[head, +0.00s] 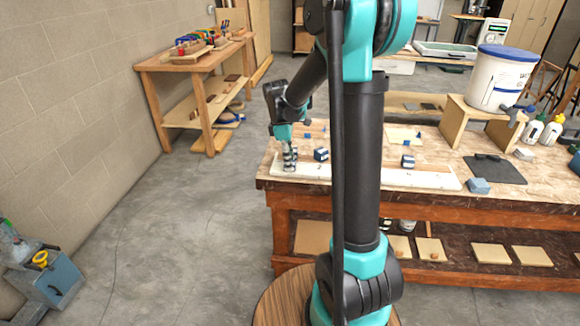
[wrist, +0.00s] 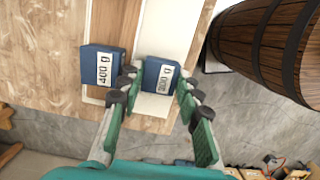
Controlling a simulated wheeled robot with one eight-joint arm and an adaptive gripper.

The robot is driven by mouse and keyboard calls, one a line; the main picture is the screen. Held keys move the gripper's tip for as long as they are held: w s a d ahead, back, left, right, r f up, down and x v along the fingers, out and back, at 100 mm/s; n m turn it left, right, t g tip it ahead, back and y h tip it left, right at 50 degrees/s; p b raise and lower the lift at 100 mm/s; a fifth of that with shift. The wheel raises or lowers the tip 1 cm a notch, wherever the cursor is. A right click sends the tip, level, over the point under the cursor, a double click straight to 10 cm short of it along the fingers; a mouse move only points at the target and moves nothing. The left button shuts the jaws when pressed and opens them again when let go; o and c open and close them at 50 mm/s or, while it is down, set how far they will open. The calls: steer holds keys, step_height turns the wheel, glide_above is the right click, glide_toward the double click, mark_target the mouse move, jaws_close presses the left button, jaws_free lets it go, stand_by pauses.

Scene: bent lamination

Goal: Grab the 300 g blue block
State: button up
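In the wrist view, a blue block (wrist: 149,71) with a white label, which looks like 300 g, sits on a pale board. My gripper (wrist: 157,86) is open, with one green finger on each side of this block. The left fingertip stands a small gap from it; the right one is close to its side, and I cannot tell whether they touch. A second blue block (wrist: 93,58) labelled 400 g lies left of the left finger. In the head view, my gripper (head: 289,158) points down at the left end of the white board (head: 310,170); the block there is mostly hidden.
A grey-blue block (head: 478,186) sits near the bench's front edge. A white bucket (head: 497,80) is on a wooden stand. A wooden barrel (wrist: 265,45) shows right of the fingers.

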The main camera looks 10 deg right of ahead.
jaws_close()
